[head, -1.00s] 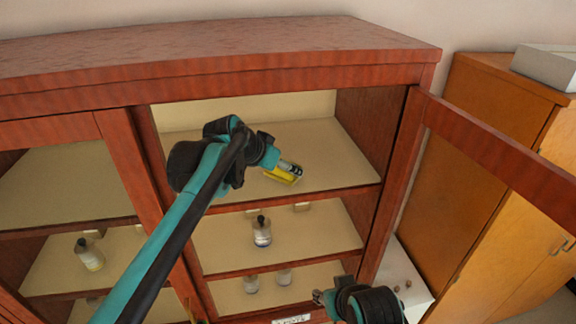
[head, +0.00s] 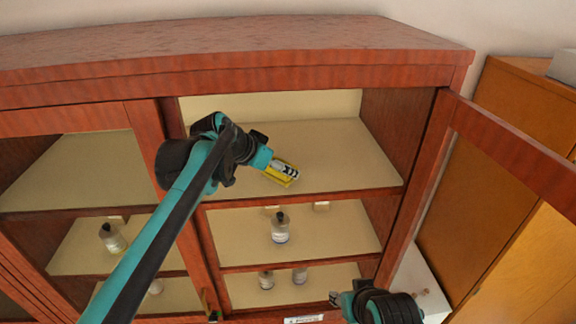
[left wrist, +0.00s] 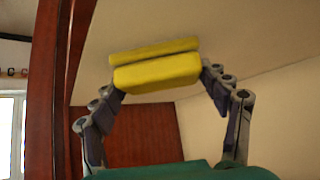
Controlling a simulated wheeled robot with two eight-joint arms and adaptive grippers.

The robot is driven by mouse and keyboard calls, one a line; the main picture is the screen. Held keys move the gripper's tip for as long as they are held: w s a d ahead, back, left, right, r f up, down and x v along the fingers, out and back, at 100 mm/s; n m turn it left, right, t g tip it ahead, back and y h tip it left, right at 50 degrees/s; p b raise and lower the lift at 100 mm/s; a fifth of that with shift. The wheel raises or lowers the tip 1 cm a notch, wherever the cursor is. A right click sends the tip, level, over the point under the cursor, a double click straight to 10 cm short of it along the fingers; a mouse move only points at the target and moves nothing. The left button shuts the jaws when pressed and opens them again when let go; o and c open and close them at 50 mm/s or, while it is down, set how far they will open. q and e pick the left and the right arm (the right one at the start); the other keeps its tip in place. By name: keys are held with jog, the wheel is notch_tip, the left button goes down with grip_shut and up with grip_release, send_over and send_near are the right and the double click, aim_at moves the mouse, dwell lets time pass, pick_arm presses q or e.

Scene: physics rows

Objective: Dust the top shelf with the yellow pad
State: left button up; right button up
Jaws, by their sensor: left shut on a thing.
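The yellow pad (head: 281,174) is at the top shelf (head: 335,150) of the open cabinet section, near its front left. My left gripper (head: 284,168) is shut on it, and my left arm reaches in from the lower left. In the left wrist view the pad (left wrist: 157,72) sits between both fingers, its far side against or very close to a pale surface. I cannot tell whether it touches. My right gripper (head: 338,299) is low in front of the cabinet; its fingers are too small to read.
The open door (head: 520,145) stands out on the right. Another bottle (head: 112,238) stands in the left section. The top shelf is otherwise bare. A wooden cabinet (head: 470,190) stands at right.

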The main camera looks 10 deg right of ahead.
aim_at(259, 178)
pick_arm(q)
jog(key=shift+a, duration=2.6)
jog(key=shift+w+d+r, duration=0.1)
jog(key=shift+d, duration=2.15)
jog(key=shift+d+p, duration=0.5)
jog(key=shift+d, duration=7.5)
jog(key=shift+a, duration=2.3)
jog(key=shift+a+b, duration=0.3)
jog(key=shift+a, duration=7.65)
jog(key=shift+w+d+r, duration=0.2)
jog(key=shift+w+d, duration=0.1)
jog(key=shift+w, duration=0.35)
jog(key=shift+w+d+r, duration=0.1)
jog(key=shift+d, duration=0.1)
